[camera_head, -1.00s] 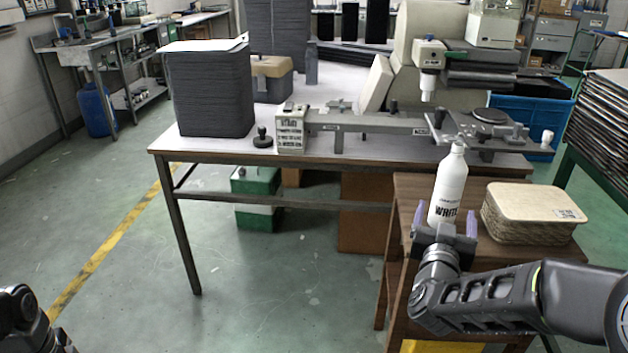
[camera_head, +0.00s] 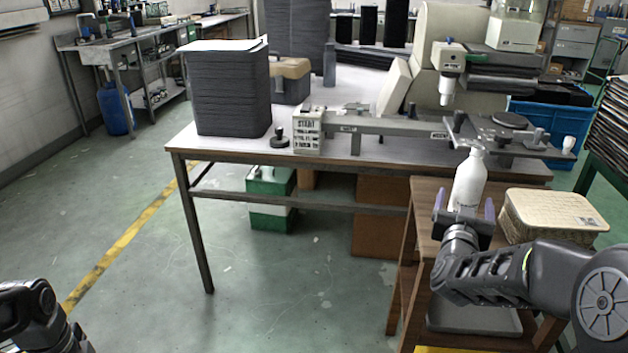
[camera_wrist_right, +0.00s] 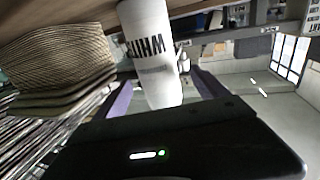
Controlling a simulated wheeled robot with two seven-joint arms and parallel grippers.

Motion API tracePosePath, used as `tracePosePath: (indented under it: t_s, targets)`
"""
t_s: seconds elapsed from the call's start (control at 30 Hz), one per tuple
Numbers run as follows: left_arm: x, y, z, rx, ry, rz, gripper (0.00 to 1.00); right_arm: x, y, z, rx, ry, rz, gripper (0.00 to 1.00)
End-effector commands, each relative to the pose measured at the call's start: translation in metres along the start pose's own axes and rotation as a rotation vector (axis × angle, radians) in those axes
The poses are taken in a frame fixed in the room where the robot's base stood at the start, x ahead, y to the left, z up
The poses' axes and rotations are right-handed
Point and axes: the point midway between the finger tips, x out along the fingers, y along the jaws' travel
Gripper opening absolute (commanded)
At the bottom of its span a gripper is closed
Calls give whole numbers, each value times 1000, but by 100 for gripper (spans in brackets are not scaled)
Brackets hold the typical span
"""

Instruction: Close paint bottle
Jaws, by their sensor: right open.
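The paint bottle (camera_head: 468,180) is white and stands upright on the small brown wooden stand. In the right wrist view the bottle (camera_wrist_right: 150,60) shows upside down with dark lettering. Its narrow top shows in the head view, but I cannot tell how its cap sits. My right gripper (camera_head: 464,205) is open, with its purple fingers on either side of the bottle's lower part. In the right wrist view the bottle lies between the fingers (camera_wrist_right: 166,93), with no clear contact. My left arm shows at the lower left edge; its gripper is out of view.
A woven box with a pale lid (camera_head: 553,215) stands right of the bottle on the stand (camera_head: 424,222). Behind is a long table (camera_head: 230,160) with a dark panel stack (camera_head: 228,92) and a printing machine (camera_head: 448,62).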

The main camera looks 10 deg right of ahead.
Motion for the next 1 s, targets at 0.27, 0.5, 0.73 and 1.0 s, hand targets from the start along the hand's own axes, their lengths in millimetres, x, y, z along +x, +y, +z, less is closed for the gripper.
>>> tracePosePath:
  t_s: [0.27, 0.5, 0.73, 1.0]
  targets:
    - [4, 0, 0, 0, 0, 0, 0, 18, 2, 1, -3, 1, 2, 83]
    - [8, 0, 0, 0, 0, 0, 0, 49, 3, 0, -2, 1, 1, 83]
    - [8, 0, 0, 0, 0, 0, 0, 52, 3, -1, 0, 0, 0, 83]
    - [8, 0, 0, 0, 0, 0, 0, 52, 3, -2, 0, 1, 1, 83]
